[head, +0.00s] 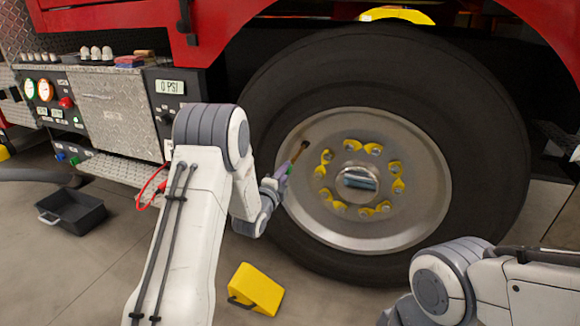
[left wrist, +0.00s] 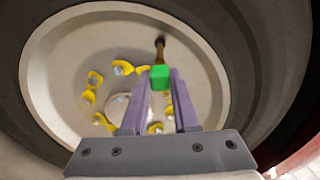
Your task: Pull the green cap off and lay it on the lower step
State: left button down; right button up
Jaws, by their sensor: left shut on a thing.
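The green cap (left wrist: 160,77) sits between the purple fingertips of my left gripper (left wrist: 160,84) in the left wrist view. The gripper is shut on it. A brass valve stem (left wrist: 160,50) with a dark base runs from the wheel rim up to the cap; I cannot tell whether cap and stem still touch. In the head view my left gripper (head: 281,177) is at the left part of the wheel, by the stem (head: 299,152). The lower step (head: 118,169), a tread-plate ledge, is at the left below the pump panel. My right gripper is out of view.
The big tyre (head: 480,150) and its rim with yellow nut markers fill the middle. A yellow wheel chock (head: 258,287) and a black tray (head: 72,211) are on the floor. A red cable (head: 150,187) hangs near the step's right end. The panel display (head: 170,87) reads 0 PSI.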

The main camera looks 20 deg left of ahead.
pick_arm(q)
jog(key=shift+s+a+b, duration=0.1)
jog(key=shift+s+b, duration=0.25)
jog(key=shift+s, duration=1.35)
jog(key=shift+s, duration=0.1)
